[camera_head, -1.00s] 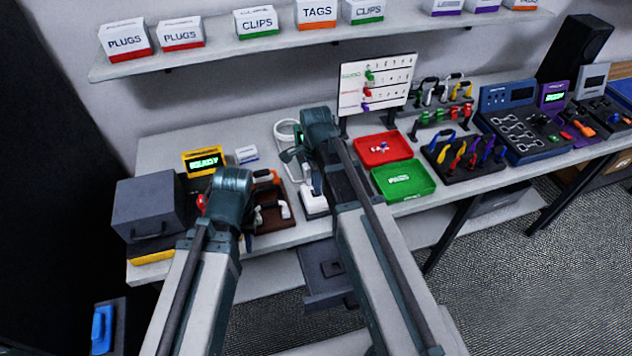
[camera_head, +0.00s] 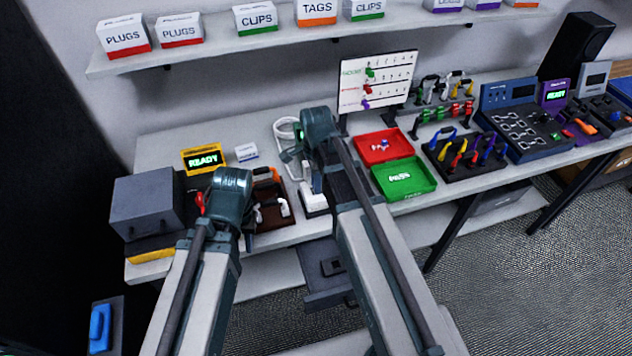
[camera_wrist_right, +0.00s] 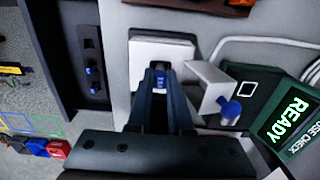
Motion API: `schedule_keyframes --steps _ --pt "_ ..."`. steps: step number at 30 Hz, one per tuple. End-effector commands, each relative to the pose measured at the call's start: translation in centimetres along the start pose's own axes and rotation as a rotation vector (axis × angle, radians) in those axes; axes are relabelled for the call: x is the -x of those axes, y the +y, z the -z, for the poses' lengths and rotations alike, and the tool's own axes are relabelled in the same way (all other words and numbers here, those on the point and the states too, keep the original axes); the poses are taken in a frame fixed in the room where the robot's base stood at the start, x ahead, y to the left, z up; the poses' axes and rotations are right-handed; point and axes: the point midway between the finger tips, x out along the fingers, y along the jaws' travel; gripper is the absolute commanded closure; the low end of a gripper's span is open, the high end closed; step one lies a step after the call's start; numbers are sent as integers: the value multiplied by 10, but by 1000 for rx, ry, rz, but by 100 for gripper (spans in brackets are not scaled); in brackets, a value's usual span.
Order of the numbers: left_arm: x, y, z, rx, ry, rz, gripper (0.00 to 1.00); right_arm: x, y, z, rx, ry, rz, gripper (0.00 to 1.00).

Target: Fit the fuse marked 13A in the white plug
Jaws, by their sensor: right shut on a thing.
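In the right wrist view, the white plug (camera_wrist_right: 150,52) lies under my right gripper, with a dark recess in its top face. My right gripper (camera_wrist_right: 160,82) is shut on a small fuse with a blue band (camera_wrist_right: 159,86), held at the plug's recess. I cannot tell whether the fuse is seated or just above it, and its marking is not readable. In the head view my right gripper (camera_head: 306,170) points down over the white plug (camera_head: 314,203).
A white bracket (camera_wrist_right: 207,84) with a blue-topped piece stands beside the plug. A green fuse checker (camera_wrist_right: 285,125) reads READY. A dark holder (camera_wrist_right: 91,65) with blue-banded pieces is on the left. Red (camera_head: 383,146) and green (camera_head: 404,178) trays lie to the right.

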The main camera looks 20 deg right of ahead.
Motion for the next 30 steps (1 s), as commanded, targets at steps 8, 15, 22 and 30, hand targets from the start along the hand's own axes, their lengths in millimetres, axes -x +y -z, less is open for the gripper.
schedule_keyframes --steps 8,15,22,30 --pt "0 0 0 0 0 0 73 0 0 0 0 0 0 100" --pt "-2 0 0 0 0 0 73 -2 0 0 0 0 0 100" --pt "-4 0 0 0 0 0 73 -4 0 0 0 0 0 100" --pt "-3 0 0 0 0 0 73 -3 0 0 0 0 0 69"
